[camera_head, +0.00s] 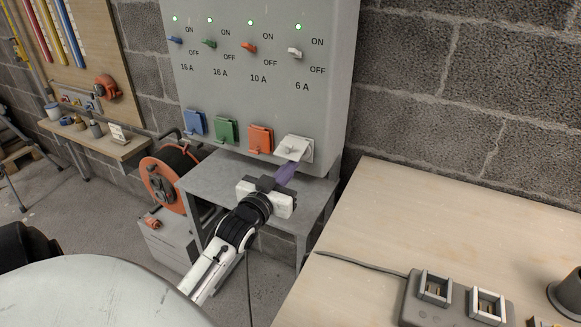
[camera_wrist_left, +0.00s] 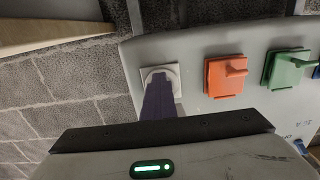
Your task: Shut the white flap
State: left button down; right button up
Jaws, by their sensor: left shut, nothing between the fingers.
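The white flap (camera_head: 292,147) is at the right end of a row of coloured flaps low on the grey panel. It stands out from its white square plate in the head view; how far it is open I cannot tell. My left gripper (camera_head: 289,167) is shut, its purple fingers pointing up at the flap's lower front. In the left wrist view the gripper (camera_wrist_left: 159,82) covers most of the white flap's outlet, leaving the white plate's rim (camera_wrist_left: 174,71) in sight. Whether the fingertips touch the flap is hidden. My right gripper is not in view.
Orange (camera_head: 260,139), green (camera_head: 225,130) and blue (camera_head: 194,122) flaps sit left of the white one. Switches with green lamps are above. A grey stand (camera_head: 218,176) is below the panel, an orange reel (camera_head: 165,183) left, a wooden table (camera_head: 420,220) right.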

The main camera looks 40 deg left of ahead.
pick_arm(q)
jog(key=c, duration=1.4)
grip_release()
jog(key=shift+c, duration=0.2)
jog(key=v, duration=1)
jog(key=shift+s, duration=0.15)
